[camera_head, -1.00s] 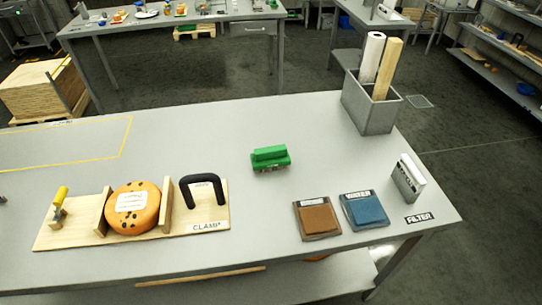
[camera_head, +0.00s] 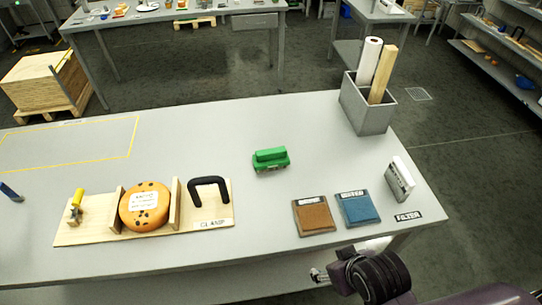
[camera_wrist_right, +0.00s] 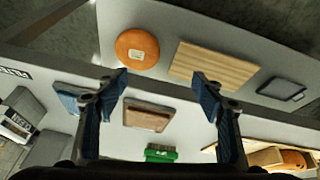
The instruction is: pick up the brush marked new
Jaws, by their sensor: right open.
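A brown pad (camera_head: 314,217) and a blue pad (camera_head: 358,209) lie right of the block, by a filter box (camera_head: 400,180). A clamp board (camera_head: 90,236) with an orange wheel (camera_head: 144,207) stands left. The table around the block is clear.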

